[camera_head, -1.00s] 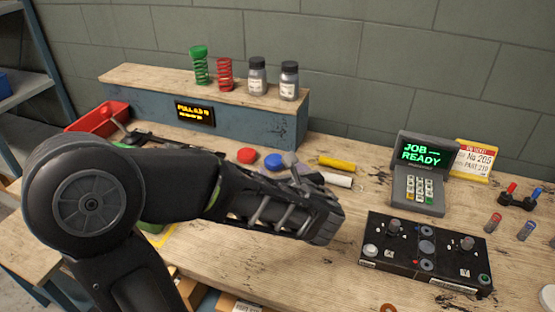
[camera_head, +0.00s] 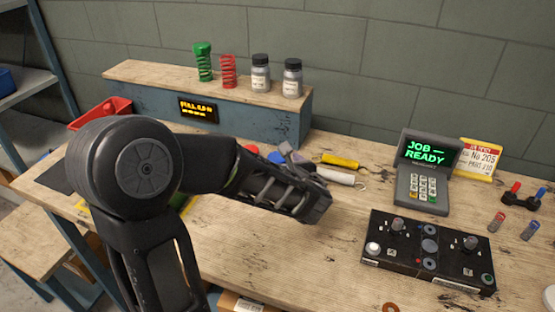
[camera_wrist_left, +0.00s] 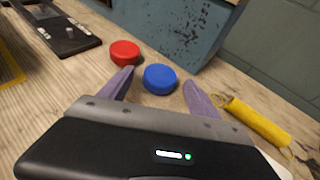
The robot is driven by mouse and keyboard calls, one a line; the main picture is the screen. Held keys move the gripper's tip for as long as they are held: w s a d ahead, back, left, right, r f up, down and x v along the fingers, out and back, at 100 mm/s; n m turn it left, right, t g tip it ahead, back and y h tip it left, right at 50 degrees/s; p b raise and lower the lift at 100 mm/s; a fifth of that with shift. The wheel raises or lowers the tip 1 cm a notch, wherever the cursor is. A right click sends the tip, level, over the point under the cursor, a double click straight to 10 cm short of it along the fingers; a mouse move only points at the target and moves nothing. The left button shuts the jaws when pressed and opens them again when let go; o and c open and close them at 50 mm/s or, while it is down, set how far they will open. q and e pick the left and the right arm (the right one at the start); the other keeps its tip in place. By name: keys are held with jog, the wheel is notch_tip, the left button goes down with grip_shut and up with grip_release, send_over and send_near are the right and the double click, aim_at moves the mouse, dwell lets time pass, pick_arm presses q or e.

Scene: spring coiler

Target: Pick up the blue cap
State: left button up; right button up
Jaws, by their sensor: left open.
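The blue cap (camera_wrist_left: 160,79) lies flat on the wooden bench. In the left wrist view it sits between and slightly beyond my two spread fingers. In the head view the blue cap (camera_head: 276,158) is partly covered by my left gripper (camera_head: 289,152). My left gripper (camera_wrist_left: 159,80) is open and empty, its fingers on either side of the cap's near edge; I cannot tell if they touch it. My right gripper is not in view.
A red cap (camera_wrist_left: 125,52) lies left of the blue one. A yellow cylinder (camera_wrist_left: 258,123) lies to the right, with a white cylinder (camera_head: 336,176) nearby. A blue-fronted shelf (camera_head: 240,124) stands behind, holding springs and jars. A control box (camera_head: 428,251) sits at right.

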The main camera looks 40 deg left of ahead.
pick_arm(q)
jog(key=shift+w+a+f, duration=0.2)
jog(key=shift+w+a, duration=0.1)
jog(key=shift+a, duration=0.05)
jog(key=shift+c, duration=0.4)
jog(key=c, duration=1.4)
